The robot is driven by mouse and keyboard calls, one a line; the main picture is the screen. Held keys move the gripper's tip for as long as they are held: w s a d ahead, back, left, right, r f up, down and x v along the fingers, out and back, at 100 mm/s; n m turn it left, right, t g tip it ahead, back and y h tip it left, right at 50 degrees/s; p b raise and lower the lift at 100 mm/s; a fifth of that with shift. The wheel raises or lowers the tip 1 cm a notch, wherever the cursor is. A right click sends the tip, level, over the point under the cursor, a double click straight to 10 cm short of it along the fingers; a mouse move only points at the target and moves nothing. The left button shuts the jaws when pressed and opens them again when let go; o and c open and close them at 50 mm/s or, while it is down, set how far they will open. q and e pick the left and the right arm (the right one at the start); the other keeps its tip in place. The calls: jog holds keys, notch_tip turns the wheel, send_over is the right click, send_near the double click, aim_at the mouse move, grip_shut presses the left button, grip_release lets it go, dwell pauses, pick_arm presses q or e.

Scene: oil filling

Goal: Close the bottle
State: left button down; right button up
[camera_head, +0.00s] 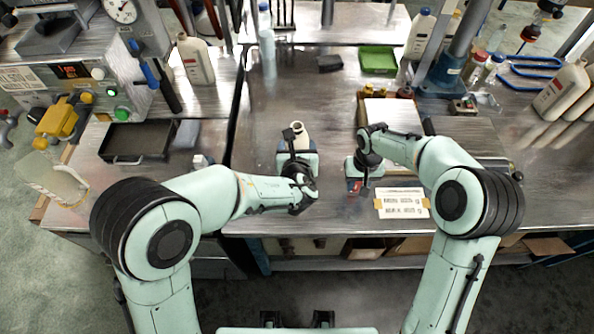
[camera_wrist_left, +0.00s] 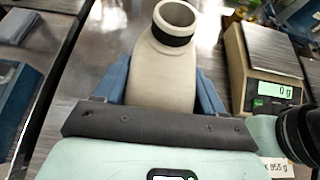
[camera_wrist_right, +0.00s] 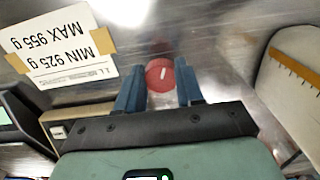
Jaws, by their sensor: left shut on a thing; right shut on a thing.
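A pale grey bottle (camera_head: 297,134) stands in the middle of the table with its open, uncapped neck facing up. In the left wrist view the bottle (camera_wrist_left: 165,75) sits between the blue fingers of my left gripper (camera_wrist_left: 163,90), which is shut on its body. A dark ring circles the neck just below the mouth. My right gripper (camera_wrist_right: 158,92) is shut on a red cap (camera_wrist_right: 160,74), which has a white mark on top. In the head view the cap (camera_head: 354,187) is low at the table's front, right of the bottle and apart from it.
A scale (camera_wrist_left: 270,60) reading 0 g stands right of the bottle. A paper sign (camera_head: 402,203) with weight limits lies at the front edge. A green tray (camera_head: 378,60) is at the back. A black tray (camera_head: 136,141) is on the left bench. More bottles stand on the right.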

pick_arm(q)
jog(key=shift+r, duration=0.25)
pick_arm(e)
jog(key=shift+r, duration=0.1)
